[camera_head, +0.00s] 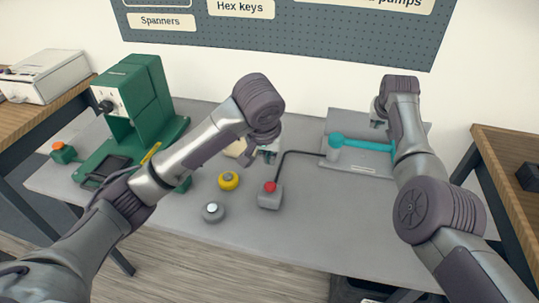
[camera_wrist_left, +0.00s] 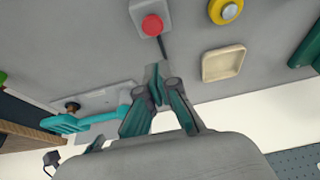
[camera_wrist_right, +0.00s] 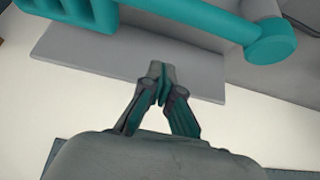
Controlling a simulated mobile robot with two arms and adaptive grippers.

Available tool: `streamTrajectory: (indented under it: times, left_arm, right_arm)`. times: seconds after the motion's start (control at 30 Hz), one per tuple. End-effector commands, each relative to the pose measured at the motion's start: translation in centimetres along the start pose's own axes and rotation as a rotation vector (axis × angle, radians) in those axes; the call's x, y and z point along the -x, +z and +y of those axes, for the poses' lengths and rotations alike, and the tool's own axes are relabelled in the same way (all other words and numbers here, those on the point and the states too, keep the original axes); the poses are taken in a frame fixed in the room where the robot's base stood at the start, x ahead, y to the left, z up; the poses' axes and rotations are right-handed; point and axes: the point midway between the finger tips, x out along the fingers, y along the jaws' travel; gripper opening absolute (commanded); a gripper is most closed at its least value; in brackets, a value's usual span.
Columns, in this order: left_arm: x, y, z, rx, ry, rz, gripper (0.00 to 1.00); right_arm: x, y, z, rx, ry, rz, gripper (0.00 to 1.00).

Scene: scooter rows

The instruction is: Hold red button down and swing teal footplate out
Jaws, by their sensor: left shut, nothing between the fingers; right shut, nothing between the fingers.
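The red button (camera_head: 270,187) sits on top of a small grey box (camera_head: 270,201) near the middle of the table; the button also shows in the left wrist view (camera_wrist_left: 152,25). My left gripper (camera_head: 268,155) is shut and empty, above and behind the button, apart from it. The teal footplate (camera_head: 367,144) sits on a grey base plate (camera_head: 350,165) at the back right, its right end hidden by my right arm. In the right wrist view its teal arm (camera_wrist_right: 190,16) runs to a round hub. My right gripper (camera_head: 377,122) is shut and empty at the footplate's far side, apart from it.
A black cable (camera_head: 300,153) runs from the button box to the base plate. A green machine (camera_head: 135,110) fills the table's left. The front right table is clear.

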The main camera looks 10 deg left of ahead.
Motion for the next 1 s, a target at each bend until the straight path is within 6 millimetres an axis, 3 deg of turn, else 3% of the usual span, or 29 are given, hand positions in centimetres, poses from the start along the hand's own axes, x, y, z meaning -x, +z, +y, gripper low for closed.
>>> streamTrajectory:
  times: [0.53,1.0]
  left_arm:
    - [-4.9,2.1,0.1,-0.003,-0.001,-0.011,0.0]
    - [-5.6,2.4,0.1,-0.003,0.0,-0.008,0.0]
  right_arm:
    - [0.0,0.0,0.0,0.0,0.0,0.0,0.0]
    - [0.0,0.0,0.0,0.0,0.0,0.0,0.0]
